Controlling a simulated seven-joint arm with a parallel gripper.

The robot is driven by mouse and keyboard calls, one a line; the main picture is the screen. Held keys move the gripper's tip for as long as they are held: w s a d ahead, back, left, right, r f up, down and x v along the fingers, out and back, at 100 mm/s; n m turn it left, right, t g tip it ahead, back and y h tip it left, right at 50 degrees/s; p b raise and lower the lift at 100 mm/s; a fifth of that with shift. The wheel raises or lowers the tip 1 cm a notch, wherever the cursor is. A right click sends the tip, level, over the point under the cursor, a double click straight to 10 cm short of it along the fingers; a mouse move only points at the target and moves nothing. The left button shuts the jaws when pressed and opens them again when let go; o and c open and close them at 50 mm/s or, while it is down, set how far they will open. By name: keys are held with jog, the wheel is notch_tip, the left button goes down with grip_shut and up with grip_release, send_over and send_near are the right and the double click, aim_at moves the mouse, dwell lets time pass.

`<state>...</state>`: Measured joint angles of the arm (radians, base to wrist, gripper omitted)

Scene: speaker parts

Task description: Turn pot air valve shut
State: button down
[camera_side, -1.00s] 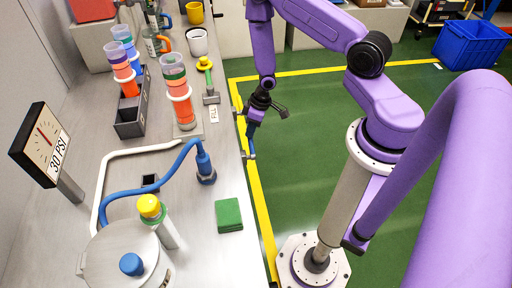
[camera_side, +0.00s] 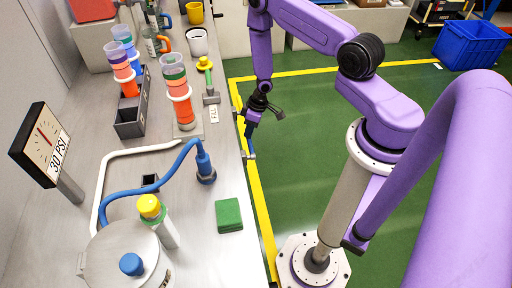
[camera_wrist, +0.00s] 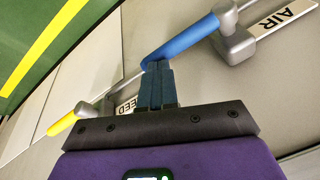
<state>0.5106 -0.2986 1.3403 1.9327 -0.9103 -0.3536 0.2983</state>
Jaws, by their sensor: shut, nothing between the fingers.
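The air valve has a blue lever handle (camera_wrist: 180,42) on a grey body (camera_wrist: 236,45), beside a plate reading AIR (camera_wrist: 283,18) in the wrist view. The handle slants from the body down to the left. My gripper (camera_wrist: 158,68) is shut and empty, its fingertips at the free end of the blue handle; I cannot tell whether they touch it. In the side view my gripper (camera_side: 247,138) is low at the bench's right edge, and the valve shows only as a small piece there.
A yellow lever (camera_wrist: 62,123) with a partly hidden label sits to the left in the wrist view. On the bench are the pot (camera_side: 125,250), a gauge reading 30 PSI (camera_side: 45,145), a blue hose (camera_side: 150,190) and a green block (camera_side: 229,215).

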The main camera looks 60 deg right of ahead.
jog(key=shift+w+d+f, duration=0.1)
jog(key=shift+f, duration=0.3)
dwell(0.3)
